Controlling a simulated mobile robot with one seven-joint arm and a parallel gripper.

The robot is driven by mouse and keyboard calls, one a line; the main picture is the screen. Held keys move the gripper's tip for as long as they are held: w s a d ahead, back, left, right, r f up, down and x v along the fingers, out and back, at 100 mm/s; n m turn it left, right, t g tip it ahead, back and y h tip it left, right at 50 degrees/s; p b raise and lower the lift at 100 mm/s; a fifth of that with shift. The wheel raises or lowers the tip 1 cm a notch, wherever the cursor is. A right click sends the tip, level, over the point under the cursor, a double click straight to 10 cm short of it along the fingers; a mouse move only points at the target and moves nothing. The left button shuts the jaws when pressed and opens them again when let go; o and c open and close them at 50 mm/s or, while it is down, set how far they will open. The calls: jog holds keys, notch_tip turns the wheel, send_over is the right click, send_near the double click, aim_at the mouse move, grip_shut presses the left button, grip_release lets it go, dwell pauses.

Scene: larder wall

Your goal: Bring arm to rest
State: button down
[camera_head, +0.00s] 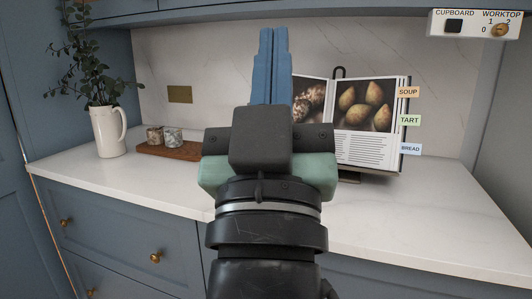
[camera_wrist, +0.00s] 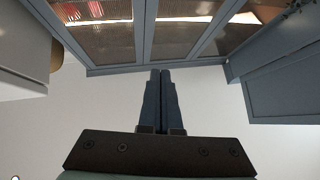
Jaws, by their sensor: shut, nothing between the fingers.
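My gripper (camera_head: 273,35) stands upright in the middle of the head view, above the worktop, with its blue fingers pressed together and nothing between them. It blocks part of the open cookbook (camera_head: 367,118) and the wall behind. In the wrist view my gripper (camera_wrist: 160,75) also shows its two fingers together and empty. They appear in front of glazed cupboard doors (camera_wrist: 178,40), apart from anything I can make out.
The white worktop (camera_head: 400,215) is clear at front left and right. A white jug with leafy stems (camera_head: 108,132) and a wooden board (camera_head: 180,150) with two small jars stand at left. Blue drawers (camera_head: 130,245) lie below.

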jog(key=s+r+y+p, duration=0.1)
jog(key=s+r+p, duration=0.1)
jog(key=s+r, duration=0.35)
notch_tip(320, 180, up, 22)
jog(key=p, duration=2.3)
jog(key=shift+w+a+r+m+t, duration=0.15)
jog(key=shift+a+r+m+t, duration=0.15)
jog(key=shift+a+t, duration=0.1)
